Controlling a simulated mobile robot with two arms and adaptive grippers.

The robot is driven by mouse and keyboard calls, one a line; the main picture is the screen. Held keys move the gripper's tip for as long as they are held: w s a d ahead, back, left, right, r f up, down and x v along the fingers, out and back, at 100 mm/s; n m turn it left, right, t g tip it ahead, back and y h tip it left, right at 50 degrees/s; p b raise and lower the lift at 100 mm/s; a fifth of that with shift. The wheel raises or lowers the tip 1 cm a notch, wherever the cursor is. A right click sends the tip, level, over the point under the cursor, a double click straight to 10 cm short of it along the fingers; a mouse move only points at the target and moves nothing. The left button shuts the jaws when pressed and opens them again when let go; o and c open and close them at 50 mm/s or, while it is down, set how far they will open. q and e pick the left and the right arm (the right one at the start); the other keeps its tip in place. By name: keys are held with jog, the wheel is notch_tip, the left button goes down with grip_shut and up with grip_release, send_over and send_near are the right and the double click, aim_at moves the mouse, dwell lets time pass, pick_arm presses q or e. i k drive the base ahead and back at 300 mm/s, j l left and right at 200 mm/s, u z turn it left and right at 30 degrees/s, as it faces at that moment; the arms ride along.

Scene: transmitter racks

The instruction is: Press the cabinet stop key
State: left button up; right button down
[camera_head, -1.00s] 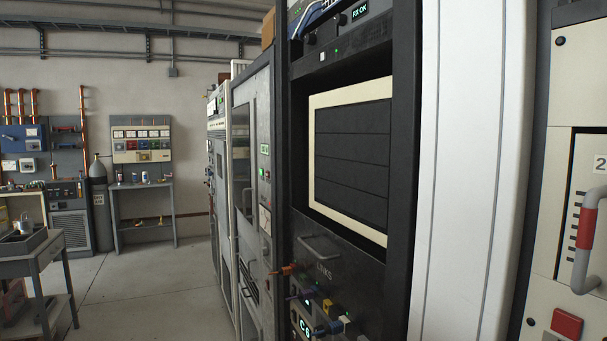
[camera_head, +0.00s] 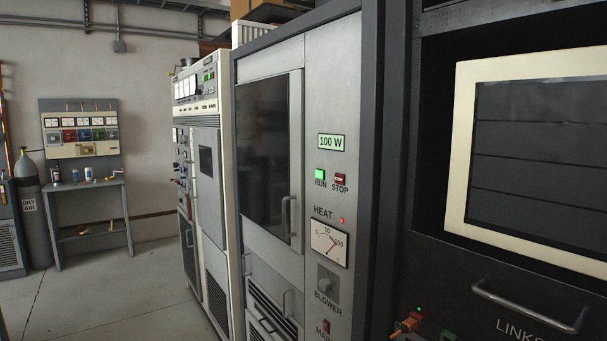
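The grey cabinet (camera_head: 270,262) stands in the middle of the view with a dark glass door (camera_head: 264,150) and a control strip on its right. The red STOP key (camera_head: 340,179) is on that strip, just right of the green lit RUN key (camera_head: 320,173). Above them a display (camera_head: 331,142) reads 100 W. Neither of my grippers shows in the view.
At right stands a black rack (camera_head: 440,262) with a cream-framed panel (camera_head: 461,150) and a handle. A white cabinet (camera_head: 207,165) is farther left. A bench (camera_head: 92,188) and a gas bottle (camera_head: 28,195) stand by the back wall. The floor (camera_head: 120,290) at left is clear.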

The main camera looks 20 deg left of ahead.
aim_at(339, 180)
jog(key=i+j, duration=0.1)
jog(key=j, duration=1.05)
jog(key=i+j, duration=0.15)
jog(key=j, duration=0.4)
jog(key=i+j, duration=0.1)
jog(key=j, duration=0.5)
